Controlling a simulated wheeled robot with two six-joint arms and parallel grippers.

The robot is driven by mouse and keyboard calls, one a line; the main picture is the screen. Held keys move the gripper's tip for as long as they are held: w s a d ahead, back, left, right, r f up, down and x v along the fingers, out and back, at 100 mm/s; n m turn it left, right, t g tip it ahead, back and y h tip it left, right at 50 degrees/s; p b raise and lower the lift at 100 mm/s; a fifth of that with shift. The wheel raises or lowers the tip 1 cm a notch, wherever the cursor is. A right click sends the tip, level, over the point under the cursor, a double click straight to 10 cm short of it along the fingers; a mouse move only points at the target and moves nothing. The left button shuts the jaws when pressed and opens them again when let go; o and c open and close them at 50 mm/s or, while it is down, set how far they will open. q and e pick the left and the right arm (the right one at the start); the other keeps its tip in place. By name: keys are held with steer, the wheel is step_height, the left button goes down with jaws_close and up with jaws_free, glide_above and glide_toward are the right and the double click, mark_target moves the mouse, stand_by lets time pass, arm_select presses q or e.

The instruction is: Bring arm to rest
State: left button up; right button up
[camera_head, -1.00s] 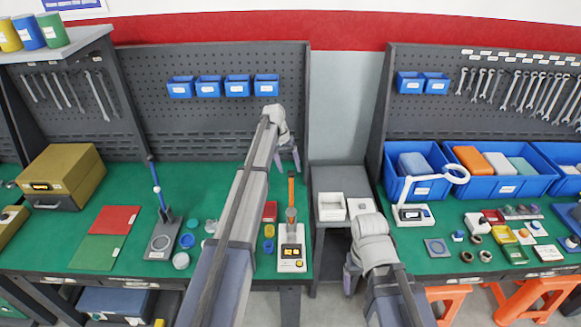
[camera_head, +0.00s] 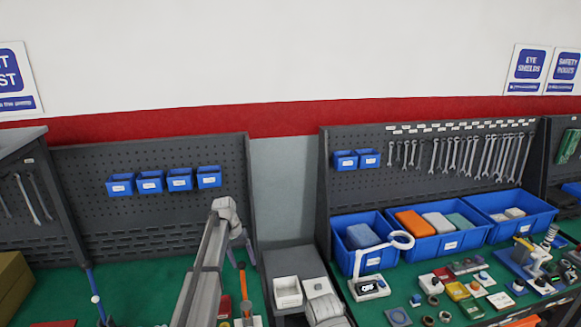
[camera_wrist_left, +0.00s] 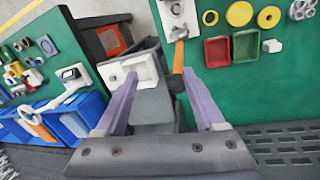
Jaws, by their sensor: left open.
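My left arm reaches over the left green workbench in the head view. Its gripper (camera_head: 238,254) hangs open and empty near the bench's right end. In the left wrist view the two fingers of this gripper (camera_wrist_left: 160,106) are spread with nothing between them gripped. An upright device with an orange handle (camera_head: 242,282) stands just below the gripper in the head view; the handle also shows in the left wrist view (camera_wrist_left: 178,58). A pale part of my right arm (camera_head: 325,309) shows at the bottom edge; its gripper is out of the frame.
A grey cabinet with a white open box (camera_head: 288,292) stands between the benches. Blue bins (camera_head: 428,238), a white ring lamp (camera_head: 398,242) and several small parts crowd the right bench. Pegboards rise behind, with small blue bins (camera_head: 180,179) and hanging wrenches.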

arm_select(q)
steer(key=s+d+f+m+y+b, duration=0.1)
steer(key=s+d+f+b, duration=0.3)
steer(key=s, duration=0.8)
steer(key=s+d+f+m+y+b, duration=0.1)
steer(key=s+d+f+b, duration=0.4)
steer(key=s, duration=0.7)
steer(key=s+d+f+m+y+b, duration=0.1)
steer(key=s+d+f+b, duration=0.3)
steer(key=s, duration=0.8)
steer(key=d+f+m, duration=0.1)
steer(key=d+f, duration=0.1)
steer(key=d, duration=0.1)
steer(key=shift+s+f+m+b, duration=0.2)
steer(key=shift+s+m+b, duration=0.15)
steer(key=shift+m, duration=0.05)
